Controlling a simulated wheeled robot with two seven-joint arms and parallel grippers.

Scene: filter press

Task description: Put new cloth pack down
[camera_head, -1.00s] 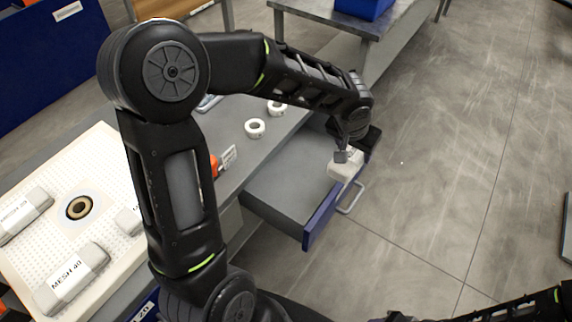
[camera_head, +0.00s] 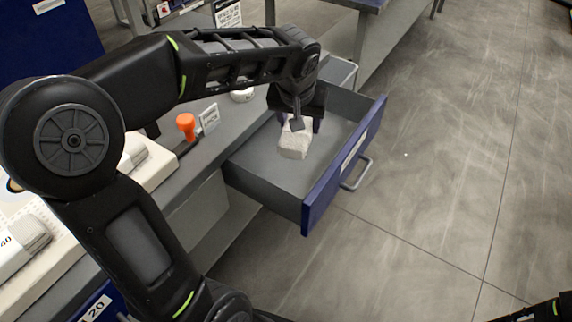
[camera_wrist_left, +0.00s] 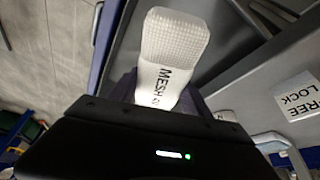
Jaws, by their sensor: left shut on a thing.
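My left gripper (camera_head: 299,119) is shut on a white cloth pack (camera_head: 295,142), which hangs over the open drawer (camera_head: 262,160). In the left wrist view the cloth pack (camera_wrist_left: 170,55) shows a mesh face and a band with the word MESH; its number is hard to read. Whether the pack touches the drawer floor I cannot tell. The drawer has grey walls and a blue front, and no other thing shows inside it. My right gripper is not in view; only a bit of the right arm shows at the bottom right corner.
An orange knob (camera_head: 186,124) and a small sign (camera_head: 209,117) stand on the bench beside the drawer. A white ring (camera_head: 242,95) lies on the bench. The floor right of the drawer is clear.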

